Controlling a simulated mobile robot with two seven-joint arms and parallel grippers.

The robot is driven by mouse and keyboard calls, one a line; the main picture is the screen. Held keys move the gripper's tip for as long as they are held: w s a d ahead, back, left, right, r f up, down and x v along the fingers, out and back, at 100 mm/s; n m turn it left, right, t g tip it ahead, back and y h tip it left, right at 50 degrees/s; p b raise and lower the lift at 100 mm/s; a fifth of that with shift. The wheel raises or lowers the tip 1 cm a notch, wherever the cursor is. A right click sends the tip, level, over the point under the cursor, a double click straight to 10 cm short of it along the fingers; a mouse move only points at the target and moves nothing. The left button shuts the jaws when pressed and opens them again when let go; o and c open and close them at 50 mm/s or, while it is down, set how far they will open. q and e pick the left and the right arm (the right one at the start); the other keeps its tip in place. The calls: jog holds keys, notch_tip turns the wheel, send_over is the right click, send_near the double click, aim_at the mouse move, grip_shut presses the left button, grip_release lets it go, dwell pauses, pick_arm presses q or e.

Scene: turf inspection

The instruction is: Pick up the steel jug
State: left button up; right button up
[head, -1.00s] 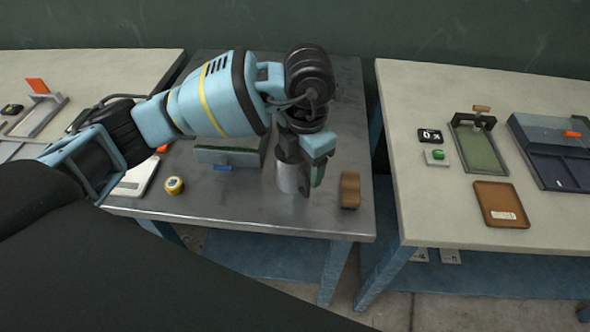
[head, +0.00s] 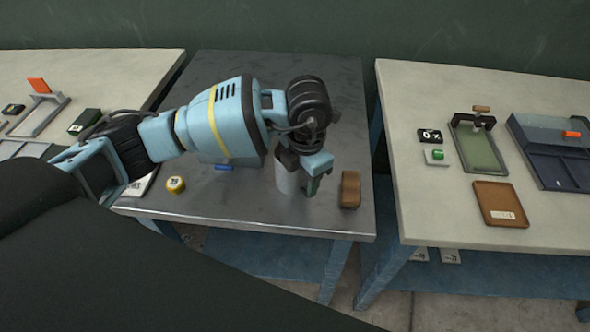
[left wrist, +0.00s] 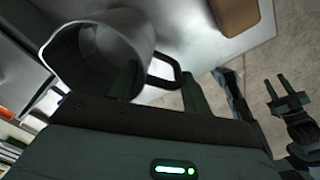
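The steel jug (head: 287,180) stands upright on the dark metal table, partly hidden by my left gripper (head: 304,172). In the left wrist view the jug (left wrist: 88,55) shows its open mouth, with its dark handle (left wrist: 168,68) toward the right. My left gripper (left wrist: 160,82) is open there. One finger overlaps the jug's mouth and rim, the other is beyond the handle, so the handle lies between them. I cannot tell whether either finger touches it. My right gripper (left wrist: 278,88) shows at the right of the left wrist view, away from the jug, its fingers apart.
A brown block (head: 350,189) stands close to the right of the jug. A box (head: 225,160) is partly behind my arm. The right table (head: 440,210) holds a brown clipboard-like plate (head: 500,203) and trays, across a gap.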

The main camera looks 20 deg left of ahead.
pick_arm(q)
grip_shut()
jog(key=shift+r, duration=0.25)
jog(key=shift+r, duration=1.45)
jog(key=s+r, duration=0.1)
jog(key=s, duration=1.5)
jog(key=shift+d+r, duration=0.3)
jog(key=shift+d, duration=0.15)
dwell(1.8)
